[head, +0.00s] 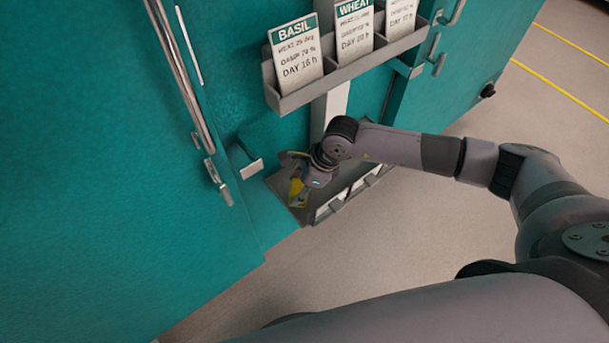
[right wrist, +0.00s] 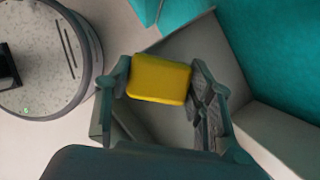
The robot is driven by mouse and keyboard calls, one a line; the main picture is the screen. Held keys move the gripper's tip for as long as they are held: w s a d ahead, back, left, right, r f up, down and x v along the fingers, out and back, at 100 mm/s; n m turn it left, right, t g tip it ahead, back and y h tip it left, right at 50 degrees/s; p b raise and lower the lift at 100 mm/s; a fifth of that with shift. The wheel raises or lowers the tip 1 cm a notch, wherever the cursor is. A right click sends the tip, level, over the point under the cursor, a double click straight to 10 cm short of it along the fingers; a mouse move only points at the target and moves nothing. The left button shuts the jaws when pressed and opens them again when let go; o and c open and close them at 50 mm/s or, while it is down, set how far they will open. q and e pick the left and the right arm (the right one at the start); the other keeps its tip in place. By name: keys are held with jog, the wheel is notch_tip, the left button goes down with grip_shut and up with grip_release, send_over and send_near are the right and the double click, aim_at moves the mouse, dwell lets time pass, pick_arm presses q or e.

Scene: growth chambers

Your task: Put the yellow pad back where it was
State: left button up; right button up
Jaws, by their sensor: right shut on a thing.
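The yellow pad (right wrist: 160,79) is between the two fingers of my right gripper (right wrist: 161,84) in the right wrist view. The gripper is shut on it. In the head view a part of the yellow pad (head: 297,189) shows at the right gripper (head: 294,186), over the left end of a low grey tray (head: 346,193) on the teal chamber front. A flat grey surface lies beneath the pad in the wrist view; I cannot tell whether the pad touches it. My left gripper is not in view.
Above the tray, a grey rack (head: 335,76) holds cards, including a BASIL card (head: 296,53) and a WHEAT card (head: 355,29). Chamber doors with a long metal handle (head: 180,72) stand at left. A grey bracket (head: 251,169) juts out beside the gripper.

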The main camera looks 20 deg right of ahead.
jog(key=w+d, duration=0.2)
jog(key=w, duration=0.1)
jog(key=w+d, duration=0.1)
jog(key=shift+w, duration=0.2)
jog(key=shift+a+f, duration=0.1)
jog(key=shift+f, duration=1.7)
jog(key=o, duration=1)
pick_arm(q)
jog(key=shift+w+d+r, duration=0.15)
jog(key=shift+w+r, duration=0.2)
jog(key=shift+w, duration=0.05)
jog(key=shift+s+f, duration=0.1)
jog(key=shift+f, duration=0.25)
pick_arm(e)
jog(key=v, duration=1.2)
jog(key=shift+s, duration=0.1)
